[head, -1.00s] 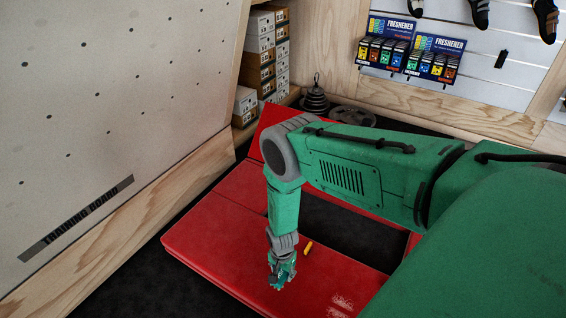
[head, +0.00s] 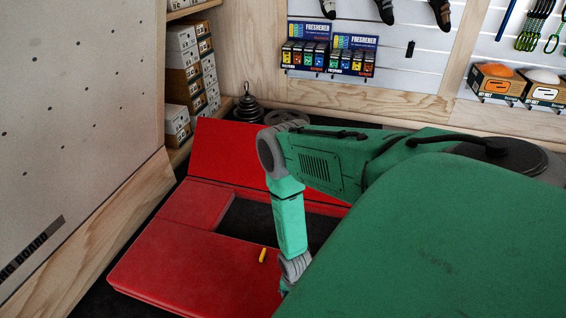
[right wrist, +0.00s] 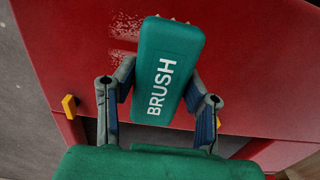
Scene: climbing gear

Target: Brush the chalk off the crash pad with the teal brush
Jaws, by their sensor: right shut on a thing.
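The teal brush (right wrist: 169,62), a block marked BRUSH with bristle tips at its far end, is between the fingers of my right gripper (right wrist: 161,88), which is shut on it. The red crash pad (head: 185,262) lies on the floor, one panel tilted up at the back. White chalk (right wrist: 124,32) marks the pad just beyond and left of the brush in the right wrist view. I cannot tell whether the bristles touch the pad. In the head view my right arm hides the brush, the chalk and most of the gripper. My left gripper is not in view.
A small yellow piece (head: 263,255) is at the pad, left of my right gripper. A dark gap (head: 240,218) opens between the pad's parts. Black weights (head: 247,107) stand behind it. A holed board (head: 75,110) rises at left, with stacked boxes (head: 185,75) beyond.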

